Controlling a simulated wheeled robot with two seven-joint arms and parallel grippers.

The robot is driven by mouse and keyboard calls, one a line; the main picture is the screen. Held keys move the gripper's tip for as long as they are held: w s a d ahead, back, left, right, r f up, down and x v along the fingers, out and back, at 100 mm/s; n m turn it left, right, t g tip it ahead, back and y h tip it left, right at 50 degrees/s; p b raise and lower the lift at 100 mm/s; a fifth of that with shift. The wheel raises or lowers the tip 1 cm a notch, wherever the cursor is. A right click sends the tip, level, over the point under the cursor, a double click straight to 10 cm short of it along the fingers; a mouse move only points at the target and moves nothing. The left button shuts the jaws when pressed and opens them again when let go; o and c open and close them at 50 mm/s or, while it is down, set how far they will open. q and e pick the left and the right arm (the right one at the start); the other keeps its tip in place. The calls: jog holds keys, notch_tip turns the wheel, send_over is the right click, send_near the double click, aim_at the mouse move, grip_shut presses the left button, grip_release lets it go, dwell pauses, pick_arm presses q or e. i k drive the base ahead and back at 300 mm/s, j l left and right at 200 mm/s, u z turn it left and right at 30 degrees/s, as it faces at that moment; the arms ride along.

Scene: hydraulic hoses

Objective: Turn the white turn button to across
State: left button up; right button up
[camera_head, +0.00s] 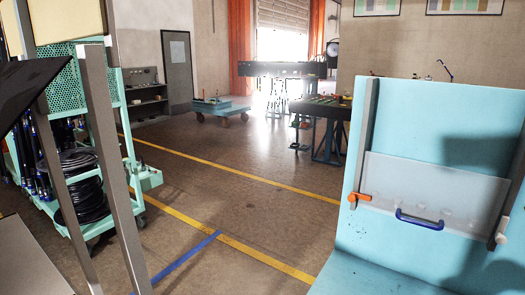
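The white turn button (500,239) is a small pale piece at the lower right, on the grey upright along the right edge of a clear panel (430,187). It looks roughly in line with that upright, but it is too small to be sure. An orange turn button (360,197) sits on the left upright and points sideways toward the panel. The panel has a blue handle (420,219) near its lower edge. Neither of my grippers is in view.
The panel is on a light blue cabinet (405,110) with a blue ledge below. A teal cart (118,92) with black hose coils (82,188) and grey posts stands at left. Workbenches (325,112) stand behind. The floor between is clear, with yellow and blue lines.

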aim_at(500, 240)
jog(key=z, duration=1.6)
